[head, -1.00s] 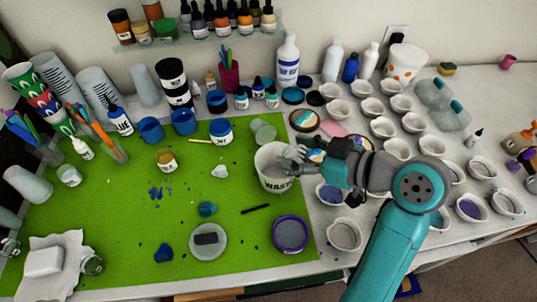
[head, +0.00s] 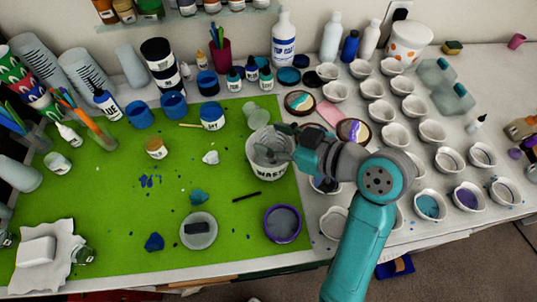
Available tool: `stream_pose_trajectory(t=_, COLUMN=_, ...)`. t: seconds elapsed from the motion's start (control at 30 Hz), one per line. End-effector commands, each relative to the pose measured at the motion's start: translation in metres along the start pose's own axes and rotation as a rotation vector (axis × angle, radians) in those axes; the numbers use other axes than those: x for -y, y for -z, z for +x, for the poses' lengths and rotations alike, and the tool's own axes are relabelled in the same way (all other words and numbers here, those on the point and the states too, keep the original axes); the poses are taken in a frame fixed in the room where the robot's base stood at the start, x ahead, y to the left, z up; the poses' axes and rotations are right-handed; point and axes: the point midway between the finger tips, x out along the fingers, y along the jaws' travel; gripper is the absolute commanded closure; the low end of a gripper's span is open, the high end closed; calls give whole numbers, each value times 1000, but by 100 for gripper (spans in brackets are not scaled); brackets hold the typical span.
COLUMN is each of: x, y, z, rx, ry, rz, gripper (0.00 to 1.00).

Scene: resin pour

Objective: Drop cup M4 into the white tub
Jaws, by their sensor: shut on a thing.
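The white tub (head: 267,172), marked WASTE, stands upright at the right edge of the green mat. My gripper (head: 277,151) reaches in from the right over the tub's mouth, with its fingers at or just inside the rim. It is shut on a translucent greyish cup, cup M4 (head: 264,153), which shows low against the tub's inside. The fingers and the tub wall hide much of the cup, and no label on it can be read. I cannot tell whether the cup touches the tub.
A clear cup (head: 257,118) stands just behind the tub. A purple-rimmed dish (head: 282,224) lies in front of it. Several white moulds (head: 396,135) fill the table to the right, under and beside my arm. The green mat (head: 110,205) has free room left of the tub.

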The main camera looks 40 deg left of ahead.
Motion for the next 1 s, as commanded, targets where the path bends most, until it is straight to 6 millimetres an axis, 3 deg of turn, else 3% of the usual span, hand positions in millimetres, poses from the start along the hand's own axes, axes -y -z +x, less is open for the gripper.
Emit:
stream_pose_trajectory(t=0.4, x=0, y=-6, z=2, rx=-1, ry=0, rz=-1, gripper=77)
stream_pose_trajectory(t=0.43, x=0, y=-6, z=2, rx=0, ry=0, rz=-1, gripper=34)
stream_pose_trajectory(t=0.53, x=0, y=-6, z=2, rx=0, ry=0, rz=-1, gripper=12)
stream_pose_trajectory(t=0.87, x=0, y=-6, z=1, rx=0, ry=0, rz=0, gripper=12)
stream_pose_trajectory(t=1.0, x=-1, y=-6, z=-9, rx=0, ry=-3, rz=0, gripper=12)
